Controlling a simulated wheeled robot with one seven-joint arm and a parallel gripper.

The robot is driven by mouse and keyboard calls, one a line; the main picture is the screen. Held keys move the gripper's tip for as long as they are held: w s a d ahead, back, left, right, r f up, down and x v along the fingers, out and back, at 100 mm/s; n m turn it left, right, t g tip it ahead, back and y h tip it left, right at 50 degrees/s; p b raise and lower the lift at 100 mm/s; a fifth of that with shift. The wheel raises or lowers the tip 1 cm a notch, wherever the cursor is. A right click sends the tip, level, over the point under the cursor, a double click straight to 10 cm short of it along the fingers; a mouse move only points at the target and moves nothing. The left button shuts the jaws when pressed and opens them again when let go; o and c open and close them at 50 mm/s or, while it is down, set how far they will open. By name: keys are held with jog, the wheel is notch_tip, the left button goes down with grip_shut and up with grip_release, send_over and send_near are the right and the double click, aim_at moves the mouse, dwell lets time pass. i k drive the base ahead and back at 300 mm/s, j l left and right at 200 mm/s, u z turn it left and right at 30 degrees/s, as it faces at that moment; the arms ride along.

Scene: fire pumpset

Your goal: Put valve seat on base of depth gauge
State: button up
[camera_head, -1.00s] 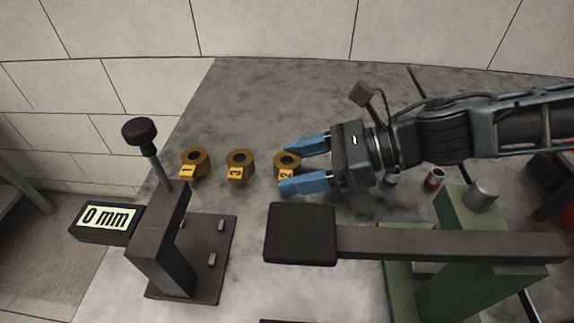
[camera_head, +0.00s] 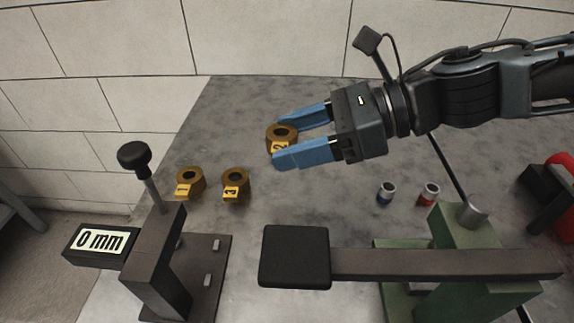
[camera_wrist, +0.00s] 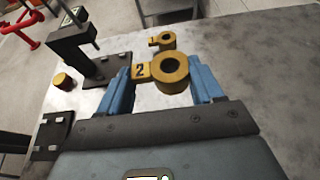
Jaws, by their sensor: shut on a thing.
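My gripper (camera_head: 304,138) has blue fingers shut on the brass valve seat tagged 2 (camera_head: 280,130), held above the table. This seat also shows between the fingers in the wrist view (camera_wrist: 174,73). The valve seat tagged 1 (camera_head: 190,179) and the valve seat tagged 3 (camera_head: 236,180) stand on the table, left of and below the gripper in the head view. The depth gauge (camera_head: 157,262), with a 0 mm display and a black knob, stands at the lower left. Its flat dark base (camera_head: 212,285) has small light pegs and carries no seat.
A green press-like device (camera_head: 460,260) with a long dark lever (camera_head: 440,264) stands at the lower right. The table middle (camera_head: 310,205) is clear.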

aim_at(199, 256)
jog(key=j+z, duration=0.2)
jog(key=j, duration=0.55)
jog(key=j+z, duration=0.2)
jog(key=j, duration=0.6)
jog(key=j+z, duration=0.2)
jog(key=j, duration=0.6)
jog(key=k+j+z, duration=0.15)
jog(key=j, duration=0.6)
jog(key=i, duration=0.05)
